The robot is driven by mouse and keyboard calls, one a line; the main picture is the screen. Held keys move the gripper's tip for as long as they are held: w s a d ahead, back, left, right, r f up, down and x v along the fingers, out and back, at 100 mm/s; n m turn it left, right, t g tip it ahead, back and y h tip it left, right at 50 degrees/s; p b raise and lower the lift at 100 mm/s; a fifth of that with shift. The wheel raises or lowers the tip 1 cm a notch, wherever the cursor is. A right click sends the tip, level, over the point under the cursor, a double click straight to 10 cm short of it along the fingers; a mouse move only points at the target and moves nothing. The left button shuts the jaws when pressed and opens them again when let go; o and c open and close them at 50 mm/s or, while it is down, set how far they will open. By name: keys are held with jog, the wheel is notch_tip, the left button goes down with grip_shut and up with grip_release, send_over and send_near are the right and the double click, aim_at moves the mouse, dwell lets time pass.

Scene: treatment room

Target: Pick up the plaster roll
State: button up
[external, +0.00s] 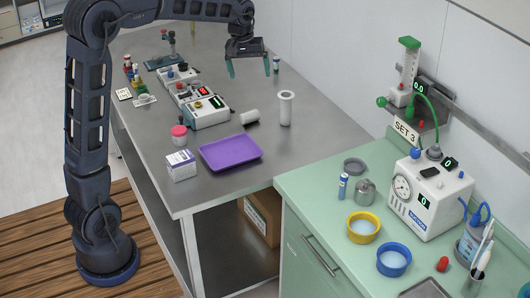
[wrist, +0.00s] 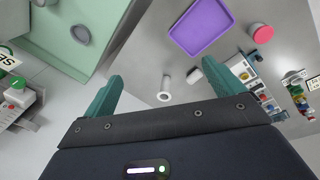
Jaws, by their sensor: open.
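My gripper (external: 249,68) is open and empty, its teal fingers apart and pointing down, high over the far part of the grey metal table (external: 225,142). A short white roll (external: 250,117) with a dark end lies on its side on the table; it looks like the plaster roll. It also shows in the wrist view (wrist: 193,74), beyond the fingers. A white upright tube with a flanged rim (external: 286,108) stands just right of it. In the wrist view this tube (wrist: 164,88) lies between my open fingers (wrist: 160,74) in the picture, well apart from them.
A purple tray (external: 231,153), a red-lidded jar (external: 179,135) and a white-purple box (external: 181,165) stand nearer the front. Control boxes (external: 205,112) line the left. A small dark bottle (external: 276,64) stands near the wall. A green counter (external: 320,208) with bowls adjoins at right.

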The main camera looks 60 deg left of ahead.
jog(key=w+a+f+n, duration=0.3)
jog(key=w+a+f, duration=0.4)
jog(key=a, duration=0.2)
jog(key=n+g+h, duration=0.1)
jog(key=n+g, duration=0.1)
jog(key=n, duration=0.3)
send_near(249, 112)
jog(key=f, duration=0.5)
jog(key=shift+s+d+f, duration=0.15)
jog(key=shift+s+f, duration=0.1)
jog(key=shift+f, duration=0.05)
jog(key=shift+w+d+f, duration=0.1)
jog(key=shift+d+f, duration=0.1)
jog(key=shift+f, duration=0.7)
jog(key=shift+w+d+f, duration=0.1)
jog(key=shift+d+f, duration=0.05)
jog(key=shift+f, duration=0.8)
jog(key=shift+d+f, duration=0.2)
jog(key=shift+f, duration=0.7)
jog(key=c, duration=1.1)
